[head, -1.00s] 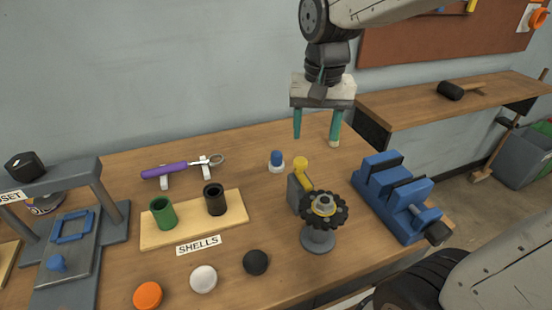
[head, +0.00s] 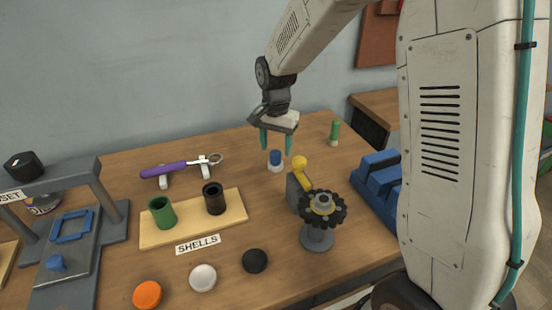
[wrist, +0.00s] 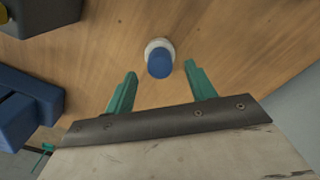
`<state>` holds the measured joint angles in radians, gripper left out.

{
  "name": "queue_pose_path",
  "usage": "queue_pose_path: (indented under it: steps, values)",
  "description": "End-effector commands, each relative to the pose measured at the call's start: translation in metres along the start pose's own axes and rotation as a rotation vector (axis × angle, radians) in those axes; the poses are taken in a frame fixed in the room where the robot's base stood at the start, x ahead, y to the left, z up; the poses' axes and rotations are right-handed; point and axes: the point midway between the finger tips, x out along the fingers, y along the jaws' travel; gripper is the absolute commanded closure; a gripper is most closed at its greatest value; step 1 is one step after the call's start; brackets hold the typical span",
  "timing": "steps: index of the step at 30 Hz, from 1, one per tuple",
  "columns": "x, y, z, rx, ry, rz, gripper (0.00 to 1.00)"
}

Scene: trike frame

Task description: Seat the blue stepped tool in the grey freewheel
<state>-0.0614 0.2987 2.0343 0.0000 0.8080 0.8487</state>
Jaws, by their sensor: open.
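The blue stepped tool (head: 275,157) stands upright in a small white holder (head: 275,168) on the bench. In the wrist view the blue tool (wrist: 160,62) sits just beyond the gap between the fingertips. My gripper (head: 276,146) is open and empty, with its teal fingers pointing down on either side of the tool in the head view. I cannot tell whether they touch it; the wrist view shows a gap. The grey freewheel (head: 323,204) with its dark toothed ring rests on a grey stand (head: 317,238) in front and to the right.
A green-topped piece (head: 335,131) is behind right. A blue vise (head: 375,180) is partly hidden by my arm. A shells board (head: 170,232) lies left; loose caps lie at the front.

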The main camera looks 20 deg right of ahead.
Motion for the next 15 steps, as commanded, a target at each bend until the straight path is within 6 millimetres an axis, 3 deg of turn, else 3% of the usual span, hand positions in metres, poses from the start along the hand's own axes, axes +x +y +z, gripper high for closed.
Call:
queue_pose_path:
  steps: [6, 15]
  values:
    - [0.03, 0.0, 0.002, -0.001, -0.002, 0.002, 0.45]
    - [0.034, -0.001, 0.002, -0.002, -0.001, 0.0, 0.47]
